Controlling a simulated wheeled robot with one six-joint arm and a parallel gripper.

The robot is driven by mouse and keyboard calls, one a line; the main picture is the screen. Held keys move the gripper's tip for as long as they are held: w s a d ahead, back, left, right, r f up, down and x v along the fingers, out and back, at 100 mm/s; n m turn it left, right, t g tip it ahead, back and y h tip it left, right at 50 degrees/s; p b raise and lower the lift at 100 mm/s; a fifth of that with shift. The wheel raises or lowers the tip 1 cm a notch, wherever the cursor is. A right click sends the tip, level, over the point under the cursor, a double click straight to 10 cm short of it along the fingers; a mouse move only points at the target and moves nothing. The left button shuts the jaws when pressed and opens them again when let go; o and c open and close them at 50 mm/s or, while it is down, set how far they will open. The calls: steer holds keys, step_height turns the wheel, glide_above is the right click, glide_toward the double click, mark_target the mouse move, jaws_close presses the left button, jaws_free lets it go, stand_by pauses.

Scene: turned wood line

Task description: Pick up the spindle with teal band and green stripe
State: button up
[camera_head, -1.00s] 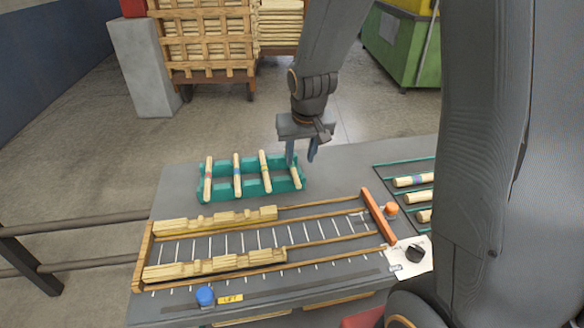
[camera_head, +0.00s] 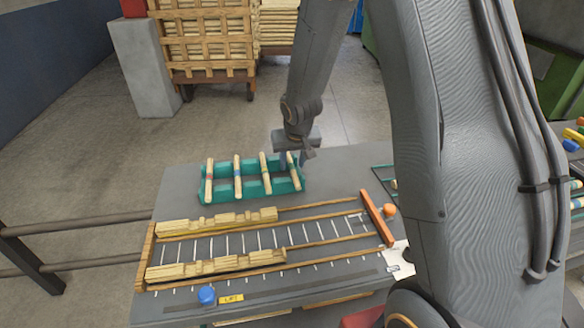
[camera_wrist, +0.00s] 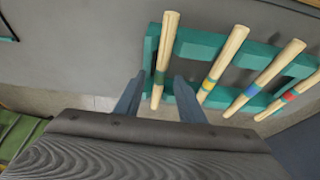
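The spindle with a dark teal-green band (camera_wrist: 163,60) lies across the green-teal rack (camera_wrist: 205,45), leftmost in the wrist view. The band and stripe are hard to tell apart at this size. In the head view it is the rightmost spindle on the rack (camera_head: 252,189), partly hidden by my gripper (camera_head: 291,160). In the wrist view my gripper (camera_wrist: 157,98) is open, one finger on each side of this spindle near its banded end. I see no clear contact.
Three other spindles lie on the rack: a yellow-banded one (camera_wrist: 222,65), a blue-banded one (camera_wrist: 270,70) and a red-and-blue-banded one (camera_wrist: 301,90). The wooden slotted rails (camera_head: 218,219) and an orange bar (camera_head: 377,218) are in front.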

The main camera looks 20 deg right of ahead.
steer(key=shift+w+f, duration=0.1)
steer(key=shift+f, duration=0.15)
steer(key=shift+c, duration=0.4)
jaws_close()
steer(key=shift+r, duration=0.1)
